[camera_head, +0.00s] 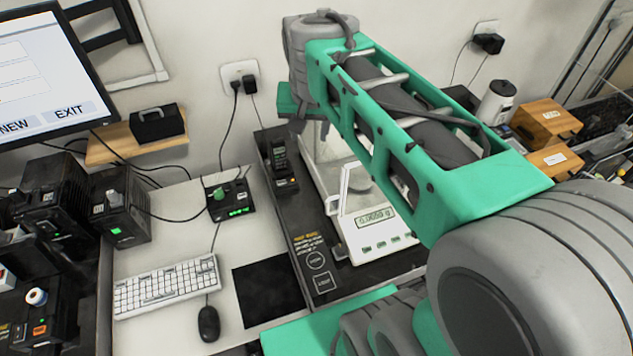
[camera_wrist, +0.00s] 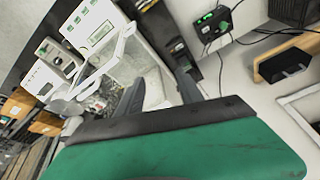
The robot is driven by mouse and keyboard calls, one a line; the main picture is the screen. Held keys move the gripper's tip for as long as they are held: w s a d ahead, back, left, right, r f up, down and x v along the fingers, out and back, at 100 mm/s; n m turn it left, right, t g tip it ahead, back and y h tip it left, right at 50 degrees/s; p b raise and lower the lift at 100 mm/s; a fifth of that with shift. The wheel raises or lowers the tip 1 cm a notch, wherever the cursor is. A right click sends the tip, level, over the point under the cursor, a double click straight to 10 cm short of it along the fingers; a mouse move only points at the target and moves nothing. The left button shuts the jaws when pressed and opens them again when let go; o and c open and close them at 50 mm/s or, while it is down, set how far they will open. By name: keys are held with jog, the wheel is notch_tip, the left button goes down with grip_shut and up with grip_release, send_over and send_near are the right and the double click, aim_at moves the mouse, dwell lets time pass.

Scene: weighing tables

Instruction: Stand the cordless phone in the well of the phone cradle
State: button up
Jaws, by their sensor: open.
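The dark cordless phone (camera_head: 279,154) stands upright at the phone cradle (camera_head: 287,186), on the black table left of the scale. It appears seated in the cradle's well, though the exact fit is too small to tell. In the wrist view the phone is a small dark shape (camera_wrist: 178,48) just beyond the fingers, partly hidden. My gripper (camera_wrist: 160,82) is open, with its two dark fingers apart and nothing seen between them. In the head view my arm reaches to the wall side, above and right of the phone, and the fingertips are mostly hidden.
A white scale (camera_head: 372,232) with a glass shield stands close right of the phone. A black box with a green display (camera_head: 231,200), keyboard (camera_head: 167,287) and mouse (camera_head: 209,324) lie left. Cables hang from the wall socket (camera_head: 240,77). A dark mat (camera_head: 268,293) lies in front.

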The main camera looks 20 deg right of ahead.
jog(key=s+a+f+n+b, duration=0.2)
jog(key=s+f+n+b, duration=0.1)
jog(key=s+f, duration=0.6)
jog(key=shift+s+n+t+y, duration=0.4)
jog(key=shift+s+n, duration=0.2)
jog(key=shift+s, duration=0.15)
jog(key=shift+a, duration=0.1)
